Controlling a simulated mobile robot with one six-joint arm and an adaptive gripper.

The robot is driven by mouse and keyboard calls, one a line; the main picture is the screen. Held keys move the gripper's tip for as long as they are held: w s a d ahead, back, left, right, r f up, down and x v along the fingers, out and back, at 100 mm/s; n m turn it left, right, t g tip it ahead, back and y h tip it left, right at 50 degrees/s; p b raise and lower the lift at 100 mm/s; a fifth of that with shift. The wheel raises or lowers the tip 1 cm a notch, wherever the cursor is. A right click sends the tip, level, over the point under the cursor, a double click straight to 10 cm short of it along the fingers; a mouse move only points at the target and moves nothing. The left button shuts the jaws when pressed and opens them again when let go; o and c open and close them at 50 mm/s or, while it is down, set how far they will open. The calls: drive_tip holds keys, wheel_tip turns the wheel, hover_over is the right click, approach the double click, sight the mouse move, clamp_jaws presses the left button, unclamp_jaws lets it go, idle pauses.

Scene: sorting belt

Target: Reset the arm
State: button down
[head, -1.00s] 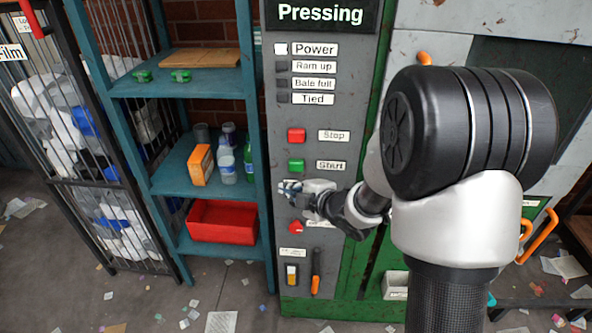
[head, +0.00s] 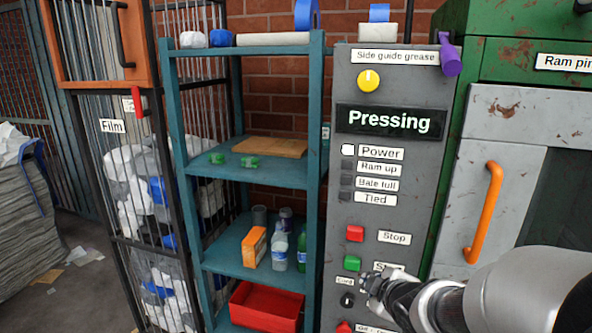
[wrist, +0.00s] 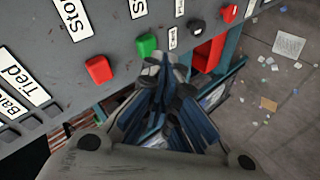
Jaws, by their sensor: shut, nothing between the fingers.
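My gripper (head: 368,283) is at the lower right of the head view, in front of the grey control panel (head: 354,209), just below and right of the green Start button (head: 351,263). In the wrist view my gripper (wrist: 176,68) has its fingers together, with nothing between them. The green button (wrist: 147,45) and the red Stop button (wrist: 98,69) show beyond the fingers on the panel. I cannot tell whether the fingertips touch the panel. The panel display reads "Pressing", and the Power lamp (head: 348,150) is lit white.
A blue shelf (head: 250,176) stands left of the panel, with a red bin (head: 266,307), an orange box (head: 255,247) and bottles. A caged Film bin (head: 130,190) is farther left. The green press with an orange handle (head: 484,212) is on the right.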

drive_tip(key=s+a+r+m+g, duration=0.1)
drive_tip(key=s+m, duration=0.3)
drive_tip(key=s, duration=0.5)
drive_tip(key=s+a+r+m+g, duration=0.1)
drive_tip(key=s+m+g, duration=0.2)
drive_tip(key=s, duration=0.7)
drive_tip(key=s+a+r+m+g, duration=0.1)
drive_tip(key=s+m, duration=0.4)
drive_tip(key=s, duration=0.5)
drive_tip(key=shift+s+a+r+m+g, duration=0.2)
drive_tip(key=shift+a+r+m+g, duration=0.15)
drive_tip(key=shift+g, duration=0.35)
idle(1.4)
